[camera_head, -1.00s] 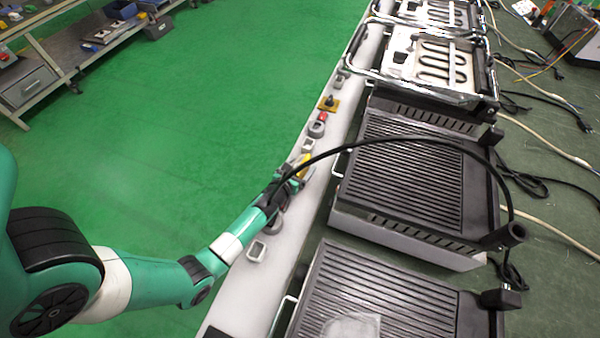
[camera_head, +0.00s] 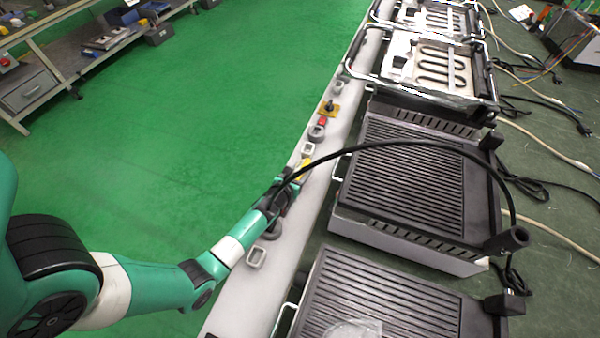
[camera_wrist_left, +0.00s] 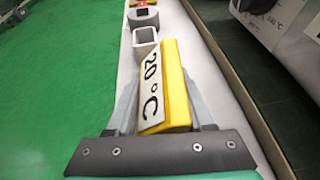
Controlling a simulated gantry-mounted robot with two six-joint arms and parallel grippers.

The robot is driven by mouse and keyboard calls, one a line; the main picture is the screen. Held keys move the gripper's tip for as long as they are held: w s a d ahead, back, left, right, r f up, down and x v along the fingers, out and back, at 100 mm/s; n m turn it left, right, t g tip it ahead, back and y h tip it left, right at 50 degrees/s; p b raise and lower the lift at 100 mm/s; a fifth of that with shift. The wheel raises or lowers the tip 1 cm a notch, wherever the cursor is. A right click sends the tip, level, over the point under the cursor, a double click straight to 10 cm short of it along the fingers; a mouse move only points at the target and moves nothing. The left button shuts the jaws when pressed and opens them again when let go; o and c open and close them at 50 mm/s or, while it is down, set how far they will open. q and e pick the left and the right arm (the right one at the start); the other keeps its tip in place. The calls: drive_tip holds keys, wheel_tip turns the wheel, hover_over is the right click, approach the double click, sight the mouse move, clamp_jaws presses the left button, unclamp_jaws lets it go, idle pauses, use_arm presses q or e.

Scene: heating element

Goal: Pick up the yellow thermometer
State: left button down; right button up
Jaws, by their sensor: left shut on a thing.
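The yellow thermometer (camera_wrist_left: 176,85) is a yellow block with a white face marked "20°C". In the left wrist view it stands between the two grey fingers of my left gripper (camera_wrist_left: 165,100), which is shut on it. My right gripper is not in view.
The narrow pale ledge (camera_head: 322,165) carries a grey square frame (camera_head: 308,149), a grey ring piece (camera_head: 317,133) and a yellow-based black knob (camera_head: 329,107). Black ridged grills (camera_head: 410,185) stand to the right. A black cable (camera_head: 400,143) arches over them.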

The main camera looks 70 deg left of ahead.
sight(301, 165)
use_arm(q)
drive_tip(key=shift+r+p, duration=0.6)
drive_tip(key=shift+p, duration=0.05)
wheel_tip(301, 165, up, 3)
drive_tip(key=p, duration=0.3)
drive_tip(key=s+r+p, duration=0.1)
drive_tip(key=s+d+r+p, duration=0.1)
drive_tip(key=r+p, duration=0.1)
drive_tip(key=s+d+r+p, duration=0.1)
drive_tip(key=r+p, duration=0.1)
drive_tip(key=shift+s+d+r+p, duration=0.55)
drive_tip(key=shift+s+r+p, duration=0.35)
drive_tip(key=shift+p, duration=0.3)
drive_tip(key=s+f+p+v, duration=0.1)
drive_tip(key=p+v, duration=0.1)
drive_tip(key=v, duration=0.6)
drive_tip(key=shift+s, duration=0.2)
drive_tip(key=shift+a+f, duration=0.1)
drive_tip(key=shift+a, duration=0.05)
